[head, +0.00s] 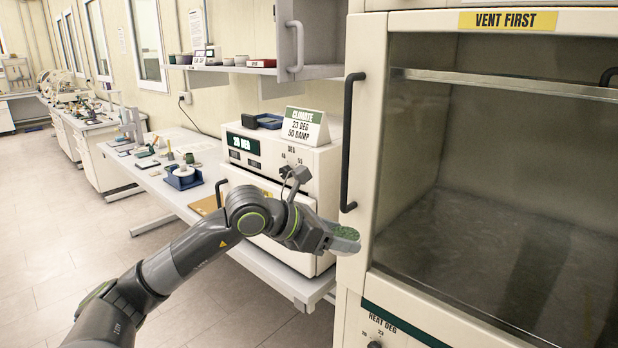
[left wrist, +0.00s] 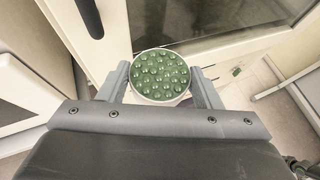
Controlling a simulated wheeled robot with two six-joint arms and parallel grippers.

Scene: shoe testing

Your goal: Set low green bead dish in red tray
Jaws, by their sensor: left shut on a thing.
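The low green bead dish (left wrist: 160,76) is a round pale dish filled with green beads. My left gripper (left wrist: 162,84) is shut on it, with one finger on each side of the dish in the left wrist view. In the head view the left gripper (head: 343,236) holds the dish (head: 345,232) roughly level in the air, in front of the left edge of the large cabinet. The only red tray-like thing I can make out is a small red item (head: 262,63) on the wall shelf; I cannot tell if it is the tray. My right gripper is not in view.
A large cabinet (head: 490,200) labelled VENT FIRST, with a glass front and a black handle (head: 349,140), fills the right. A white climate box (head: 290,158) stands on the bench behind my left arm. A blue holder (head: 183,178) stands further left. The floor at left is clear.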

